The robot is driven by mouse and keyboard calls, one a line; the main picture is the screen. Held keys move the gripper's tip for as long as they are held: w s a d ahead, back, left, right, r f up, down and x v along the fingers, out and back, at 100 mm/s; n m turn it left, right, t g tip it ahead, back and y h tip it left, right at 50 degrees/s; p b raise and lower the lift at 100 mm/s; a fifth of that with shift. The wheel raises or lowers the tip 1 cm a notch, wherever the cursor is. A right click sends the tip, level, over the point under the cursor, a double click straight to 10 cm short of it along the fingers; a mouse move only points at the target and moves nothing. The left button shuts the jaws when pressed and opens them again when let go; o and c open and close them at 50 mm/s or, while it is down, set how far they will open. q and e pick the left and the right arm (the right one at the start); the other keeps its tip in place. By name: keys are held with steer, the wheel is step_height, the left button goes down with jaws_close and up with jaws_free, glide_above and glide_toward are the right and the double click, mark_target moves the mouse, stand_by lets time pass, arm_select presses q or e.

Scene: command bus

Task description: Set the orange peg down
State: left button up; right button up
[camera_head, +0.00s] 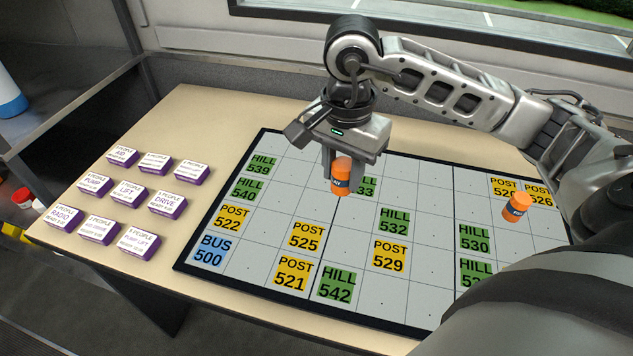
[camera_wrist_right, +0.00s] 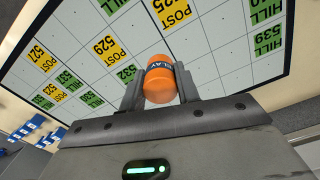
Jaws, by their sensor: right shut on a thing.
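My right gripper (camera_head: 341,170) is shut on an orange peg (camera_head: 341,180) with a dark lettered band. The peg hangs upright over the gridded board, just beside the green tile ending in 33, which it partly covers. In the right wrist view the peg (camera_wrist_right: 159,80) sits between the two fingers (camera_wrist_right: 160,88); its band reads partly "LAY". Whether its base touches the board (camera_head: 345,245) is hard to tell. A second orange peg (camera_head: 518,206) with a dark band stands on the board at the right, near the yellow POST tiles. My left gripper is out of view.
Several purple-and-white cards (camera_head: 127,192) lie in rows on the table's left side. Blue BUS 500 (camera_head: 212,250), yellow POST tiles (camera_head: 306,235) and green HILL tiles (camera_head: 336,285) mark the board. Grey cells between them are bare. My right arm covers the board's right edge.

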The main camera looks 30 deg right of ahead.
steer(key=w+f, duration=0.1)
steer(key=f, duration=0.1)
steer(key=w+f, duration=0.1)
steer(key=w, duration=0.1)
steer(key=w+f, duration=0.2)
steer(key=shift+w+a+f, duration=0.15)
steer(key=shift+a+f, duration=0.15)
steer(key=shift+f, duration=0.05)
steer(key=shift+w+f+p, duration=0.15)
steer(key=shift+f+p, duration=0.2)
steer(key=shift+f, duration=0.6)
steer(key=shift+w+f+p, duration=0.1)
steer(key=shift+f+p, duration=0.2)
steer(key=shift+f, duration=0.6)
steer(key=shift+f, duration=0.15)
steer(key=o, duration=1)
step_height(320, 180, up, 12)
steer(key=shift+r+b, duration=0.2)
steer(key=shift+b, duration=0.4)
